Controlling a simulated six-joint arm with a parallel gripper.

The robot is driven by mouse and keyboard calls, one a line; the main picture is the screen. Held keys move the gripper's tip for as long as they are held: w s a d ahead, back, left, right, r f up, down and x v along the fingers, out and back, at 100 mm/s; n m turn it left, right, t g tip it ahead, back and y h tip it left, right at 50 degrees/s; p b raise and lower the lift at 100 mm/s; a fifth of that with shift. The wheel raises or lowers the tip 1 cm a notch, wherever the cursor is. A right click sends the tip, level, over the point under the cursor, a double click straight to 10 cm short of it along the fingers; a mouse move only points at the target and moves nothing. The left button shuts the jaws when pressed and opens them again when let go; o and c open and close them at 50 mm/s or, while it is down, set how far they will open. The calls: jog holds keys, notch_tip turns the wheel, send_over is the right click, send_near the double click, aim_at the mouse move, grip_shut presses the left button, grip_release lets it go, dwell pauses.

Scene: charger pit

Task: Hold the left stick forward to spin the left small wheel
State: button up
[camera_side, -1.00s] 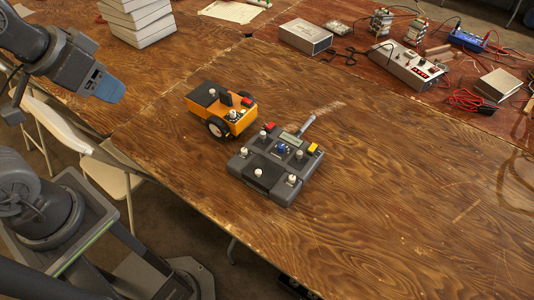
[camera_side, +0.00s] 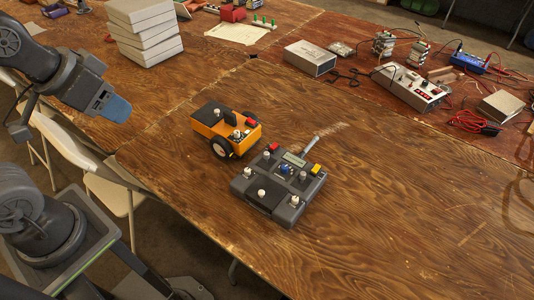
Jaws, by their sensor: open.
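A grey remote control (camera_side: 277,211) with several white-knobbed sticks lies flat on the wooden table. One white-knobbed stick (camera_side: 248,173) stands at its left edge; I cannot tell which way it leans or which stick is the left one. An orange toy car (camera_side: 206,128) with dark wheels sits just behind the remote. Its near wheel (camera_side: 221,148) shows; I cannot tell whether any wheel turns. My gripper (camera_side: 117,109), with a blue fingertip, is up at the left, apart from the car and remote. It is open, and I see nothing in it.
A stack of white blocks (camera_side: 147,37) stands at the back left. A grey box (camera_side: 310,58), a power unit (camera_side: 410,90) and red cables (camera_side: 470,121) lie at the back right. The table front and right of the remote is clear. A white chair (camera_side: 112,190) stands by the left edge.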

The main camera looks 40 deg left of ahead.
dwell(0.3)
jog(key=shift+c, duration=0.7)
jog(key=shift+w+a, duration=0.2)
jog(key=shift+w, duration=0.1)
jog(key=shift+c, duration=0.8)
jog(key=w+a+m, duration=0.1)
jog(key=w, duration=0.1)
jog(key=w+f+t+y, duration=0.1)
jog(key=w, duration=0.2)
jog(key=w+a+f+m+y, duration=0.1)
jog(key=w, duration=0.2)
jog(key=shift+w+a+f+m+t, duration=0.1)
jog(key=shift+a+m+t, duration=0.2)
grip_shut()
jog(key=w+d+f+m+t+h, duration=0.25)
jog(key=w+d+f+m, duration=0.25)
jog(key=w+f+m, duration=0.6)
jog(key=d+f+m+g+h, duration=0.3)
jog(key=d+f+g+h, duration=0.1)
jog(key=f, duration=0.3)
jog(key=shift+d+f, duration=0.35)
jog(key=shift+d, duration=0.1)
